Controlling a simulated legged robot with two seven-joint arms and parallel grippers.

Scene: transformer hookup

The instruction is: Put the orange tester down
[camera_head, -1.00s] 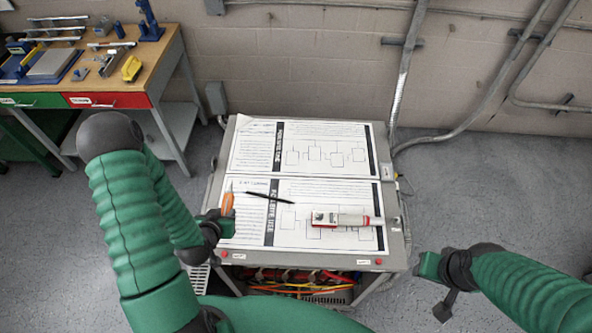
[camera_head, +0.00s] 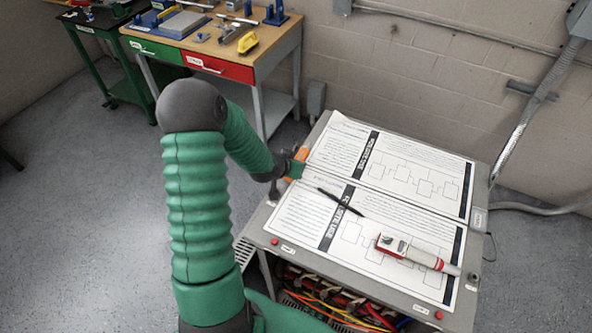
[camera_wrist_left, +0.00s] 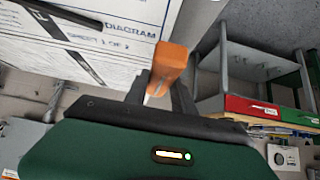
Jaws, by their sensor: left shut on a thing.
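The orange tester (camera_head: 299,153) is at the left edge of the cabinet top, in my left gripper (camera_head: 294,168). In the left wrist view the tester's orange handle (camera_wrist_left: 170,62) stands up between the dark fingers of the left gripper (camera_wrist_left: 160,98), which are shut on it. A short pale shaft shows below the handle. The tester is near the edge of the printed diagram sheets; whether it touches the top I cannot tell. My right gripper is out of view.
The cabinet top (camera_head: 258,222) bears two diagram sheets, a black pen-like probe (camera_head: 341,201) and a red-and-white tester (camera_head: 418,254). Wires (camera_head: 320,305) show in its open front. A wooden workbench (camera_head: 280,42) with tools and red and green drawers stands behind left.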

